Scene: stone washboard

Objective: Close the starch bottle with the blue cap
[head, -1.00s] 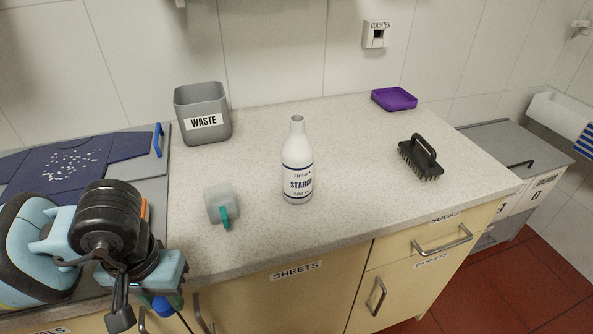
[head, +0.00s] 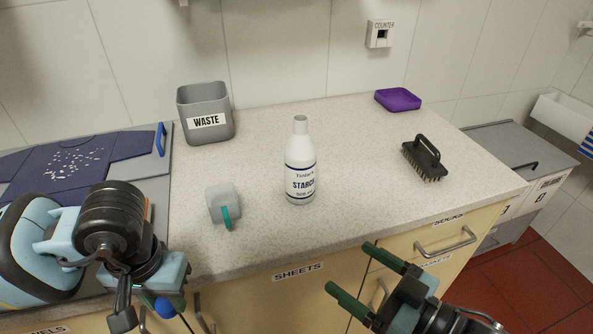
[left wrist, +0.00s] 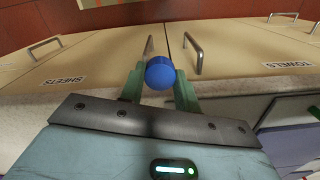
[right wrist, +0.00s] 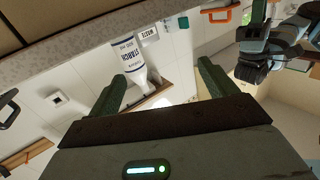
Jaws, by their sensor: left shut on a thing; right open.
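The white starch bottle (head: 300,165) stands upright and uncapped in the middle of the counter; it also shows in the right wrist view (right wrist: 130,58). The blue cap (left wrist: 160,72) is between the fingers of my left gripper (left wrist: 158,88), which is shut on it. In the head view the cap (head: 165,307) hangs low at the left, in front of the counter edge and left of the bottle. My right gripper (head: 350,270) is open and empty, in front of the counter, to the right of and nearer than the bottle.
A black brush (head: 425,158) and a purple dish (head: 398,99) are at the right. The counter (head: 370,190) right of the bottle is clear.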

